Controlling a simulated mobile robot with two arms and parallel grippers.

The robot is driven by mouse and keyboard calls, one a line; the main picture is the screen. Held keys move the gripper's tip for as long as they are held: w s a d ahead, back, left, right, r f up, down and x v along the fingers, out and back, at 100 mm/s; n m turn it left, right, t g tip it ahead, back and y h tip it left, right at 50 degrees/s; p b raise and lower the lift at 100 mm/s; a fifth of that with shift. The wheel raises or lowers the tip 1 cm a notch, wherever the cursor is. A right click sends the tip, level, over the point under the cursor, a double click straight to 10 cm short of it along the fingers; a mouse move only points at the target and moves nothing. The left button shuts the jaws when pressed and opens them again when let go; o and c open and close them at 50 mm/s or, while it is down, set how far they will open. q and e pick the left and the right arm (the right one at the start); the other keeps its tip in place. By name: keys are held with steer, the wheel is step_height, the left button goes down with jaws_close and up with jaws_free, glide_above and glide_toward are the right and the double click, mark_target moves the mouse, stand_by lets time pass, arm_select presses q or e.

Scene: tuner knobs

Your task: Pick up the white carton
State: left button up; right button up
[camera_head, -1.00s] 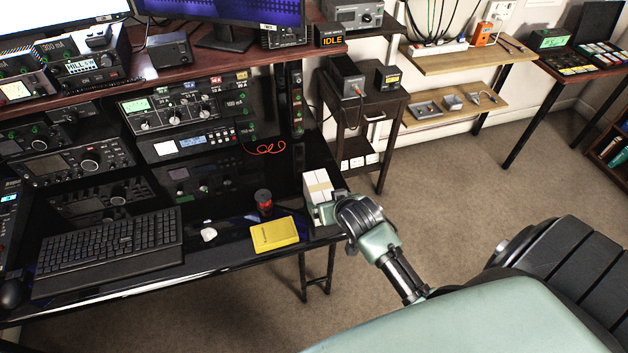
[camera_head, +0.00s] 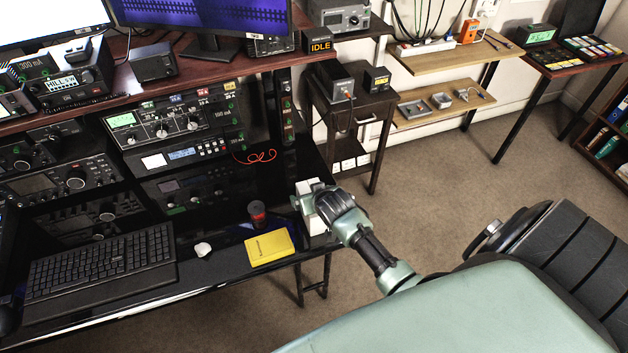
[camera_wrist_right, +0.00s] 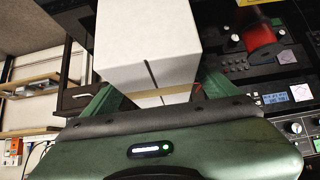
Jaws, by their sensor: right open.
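The white carton (camera_head: 313,222) stands near the right end of the black desk (camera_head: 275,185), partly hidden by my right gripper (camera_head: 306,197). In the right wrist view the carton (camera_wrist_right: 148,42) fills the upper middle, with a dark seam line on its lower face. The green fingers of my right gripper (camera_wrist_right: 158,98) are apart, one at each side of the carton's near end. I cannot tell whether they touch it. My left gripper is in neither view.
A yellow box (camera_head: 269,247) lies just left of the carton. A dark and red cylinder (camera_head: 257,213) stands behind that box and also shows in the right wrist view (camera_wrist_right: 258,36). A keyboard (camera_head: 100,260) is further left. Open floor lies right of the desk.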

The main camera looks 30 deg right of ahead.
steer(key=shift+w+d+f, duration=0.15)
steer(key=shift+w+f, duration=0.3)
steer(key=c, duration=1.5)
steer(key=shift+r, duration=0.15)
